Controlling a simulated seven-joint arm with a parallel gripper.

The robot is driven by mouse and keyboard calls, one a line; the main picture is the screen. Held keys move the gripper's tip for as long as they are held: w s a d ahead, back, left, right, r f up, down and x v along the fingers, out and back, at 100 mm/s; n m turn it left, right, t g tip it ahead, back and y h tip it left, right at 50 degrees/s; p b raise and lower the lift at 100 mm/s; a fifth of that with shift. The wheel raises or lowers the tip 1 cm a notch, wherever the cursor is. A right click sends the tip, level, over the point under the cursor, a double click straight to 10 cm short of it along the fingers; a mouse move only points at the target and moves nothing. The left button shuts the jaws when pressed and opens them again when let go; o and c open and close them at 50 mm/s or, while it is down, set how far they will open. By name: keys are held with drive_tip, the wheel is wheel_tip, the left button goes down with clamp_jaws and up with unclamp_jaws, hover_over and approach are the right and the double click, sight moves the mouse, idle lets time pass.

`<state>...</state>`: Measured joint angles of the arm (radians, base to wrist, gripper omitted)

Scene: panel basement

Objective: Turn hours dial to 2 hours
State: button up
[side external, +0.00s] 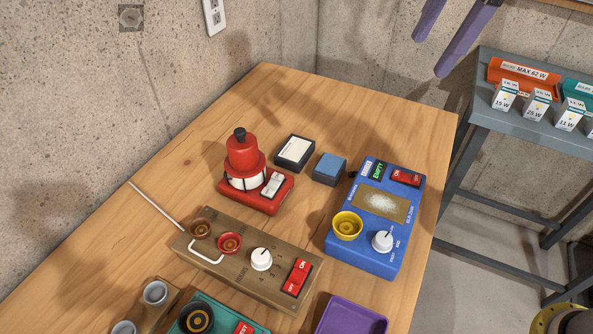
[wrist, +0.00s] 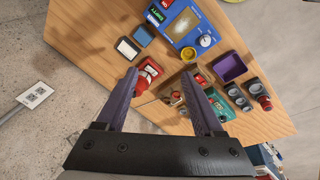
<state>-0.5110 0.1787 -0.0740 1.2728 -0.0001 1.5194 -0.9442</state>
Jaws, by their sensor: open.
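A brown box (side external: 228,262) on the wooden table carries a white dial (side external: 261,260) with small marks around it, two cups and a red ON/OFF switch. A blue box (side external: 387,225) to its right carries another white dial (side external: 382,241), also visible in the wrist view (wrist: 205,40). My gripper (side external: 430,57) is high above the table's far edge in the side view, well away from both dials. In the wrist view its purple fingers (wrist: 160,73) are apart with nothing held; the right finger partly hides the brown box.
A red device (side external: 246,175) with a switch stands behind the brown box. A dark box (side external: 294,153) and small blue block (side external: 330,168) lie near it. A teal box (side external: 225,314) and purple tray (side external: 352,316) are in front. Bare wood lies at left and back.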

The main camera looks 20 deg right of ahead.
drive_tip(key=w+a+f+n+g, duration=0.1)
drive_tip(key=a+f+n, duration=0.4)
drive_tip(key=a, duration=0.9)
drive_tip(key=n+g+h, duration=0.1)
hover_over(261, 255)
wheel_tip(261, 255, down, 11)
wheel_tip(261, 255, down, 13)
drive_tip(key=shift+f, duration=0.15)
clamp_jaws()
